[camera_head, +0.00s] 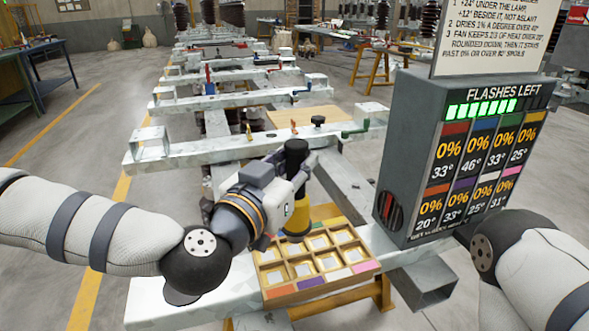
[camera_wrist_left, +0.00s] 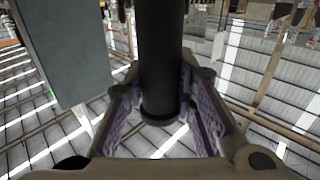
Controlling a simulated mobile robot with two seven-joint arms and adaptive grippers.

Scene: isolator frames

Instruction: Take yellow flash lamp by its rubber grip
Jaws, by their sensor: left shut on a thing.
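The flash lamp (camera_head: 298,214) stands upright, with a black grip on top, a yellow body and a dark lower rim. Its lower end is over the back part of the wooden tray (camera_head: 312,293); I cannot tell whether it touches the tray. My left gripper (camera_head: 302,172) is shut on the lamp's black grip from the left side. In the left wrist view the dark grip (camera_wrist_left: 161,60) stands between the two purple-padded fingers. My right arm shows at the right edge, but its gripper is out of view.
The tray has several square compartments and coloured labels along its front. A grey display box (camera_head: 455,150) with percentages and temperatures stands close on the right, under a white text sign (camera_head: 495,38). Pale metal frame beams (camera_head: 250,148) lie behind the tray.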

